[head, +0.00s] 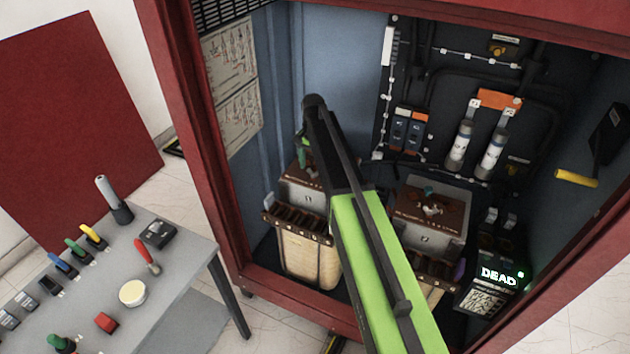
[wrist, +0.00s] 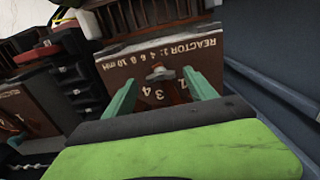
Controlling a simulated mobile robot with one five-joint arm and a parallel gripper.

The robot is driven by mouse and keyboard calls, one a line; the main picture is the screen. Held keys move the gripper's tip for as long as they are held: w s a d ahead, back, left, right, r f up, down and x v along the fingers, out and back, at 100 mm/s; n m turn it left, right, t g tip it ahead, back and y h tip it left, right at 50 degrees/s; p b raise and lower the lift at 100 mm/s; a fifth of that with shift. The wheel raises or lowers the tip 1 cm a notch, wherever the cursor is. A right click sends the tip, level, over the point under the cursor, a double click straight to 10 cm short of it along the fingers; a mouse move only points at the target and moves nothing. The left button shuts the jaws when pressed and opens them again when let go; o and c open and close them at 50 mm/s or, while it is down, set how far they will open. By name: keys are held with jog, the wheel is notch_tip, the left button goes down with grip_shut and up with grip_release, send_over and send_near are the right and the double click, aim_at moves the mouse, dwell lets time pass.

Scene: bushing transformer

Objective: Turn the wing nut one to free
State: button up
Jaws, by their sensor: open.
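A brown terminal board lettered "REACTOR" (wrist: 118,72) fills the middle of the wrist view, upside down. A small metal wing nut (wrist: 159,73) sits on it, near numbers such as 3 and 4. My gripper (wrist: 160,79) is open, with one teal finger on each side of the wing nut; contact cannot be told. In the head view my gripper (head: 303,152) is over the left reactor (head: 308,250), and my arm hides its nut. The right reactor (head: 432,218) carries another wing nut (head: 431,208) on its brown top.
The red cabinet frame (head: 213,170) surrounds the reactors. A lit "DEAD" display (head: 499,277) stands at right, below a yellow handle (head: 576,178). A grey table (head: 185,262) with several tools stands at left. A second brown board (wrist: 22,112) shows at left in the wrist view.

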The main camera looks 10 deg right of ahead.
jog(key=shift+f+b, duration=0.4)
jog(key=shift+f, duration=0.55)
jog(key=shift+r, duration=0.1)
jog(key=shift+c, duration=0.4)
